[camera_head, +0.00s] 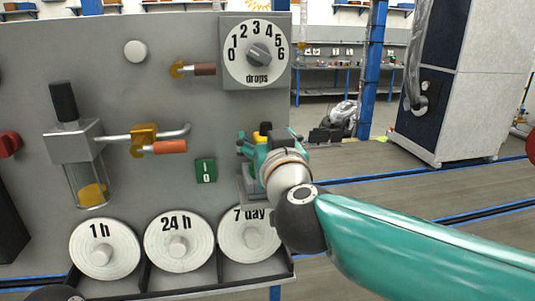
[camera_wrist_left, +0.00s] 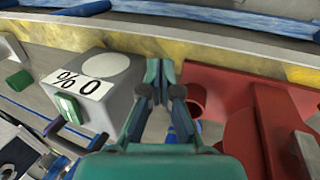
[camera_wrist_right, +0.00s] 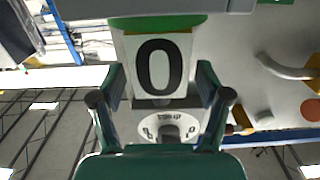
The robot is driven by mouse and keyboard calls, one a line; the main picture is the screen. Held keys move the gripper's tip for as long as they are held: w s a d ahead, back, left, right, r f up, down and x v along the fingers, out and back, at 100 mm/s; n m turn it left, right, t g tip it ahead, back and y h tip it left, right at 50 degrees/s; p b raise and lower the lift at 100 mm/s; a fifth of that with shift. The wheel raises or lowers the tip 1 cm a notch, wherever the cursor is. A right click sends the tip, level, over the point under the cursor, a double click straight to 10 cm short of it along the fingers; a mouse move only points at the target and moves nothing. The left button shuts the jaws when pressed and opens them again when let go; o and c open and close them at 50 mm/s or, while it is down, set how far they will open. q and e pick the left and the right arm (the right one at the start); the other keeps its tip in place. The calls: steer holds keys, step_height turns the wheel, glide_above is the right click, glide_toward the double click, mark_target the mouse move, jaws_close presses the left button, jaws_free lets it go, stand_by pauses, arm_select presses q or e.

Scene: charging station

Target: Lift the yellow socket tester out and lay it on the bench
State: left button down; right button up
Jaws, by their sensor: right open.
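A small yellow and black piece (camera_head: 263,130), probably the socket tester, shows at the panel's right edge in the head view. My right gripper (camera_head: 266,143) is around or just in front of it, and I cannot tell whether they touch. The gripper and wrist partly hide it. In the right wrist view my right gripper (camera_wrist_right: 160,82) is open, with a white label marked 0 (camera_wrist_right: 160,66) showing between and beyond its fingers. The tester is not clear there.
The grey panel (camera_head: 150,190) carries a drops dial (camera_head: 259,54), an orange-handled valve (camera_head: 165,147), a glass oiler (camera_head: 88,183) and several round dials below. A grey box (camera_wrist_left: 90,85) and red parts (camera_wrist_left: 235,90) flank the left gripper. Open floor (camera_head: 345,160) lies right.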

steer(key=shift+w, duration=0.3)
steer(key=shift+r, duration=0.1)
steer(key=c, duration=1.3)
steer(key=shift+c, duration=0.2)
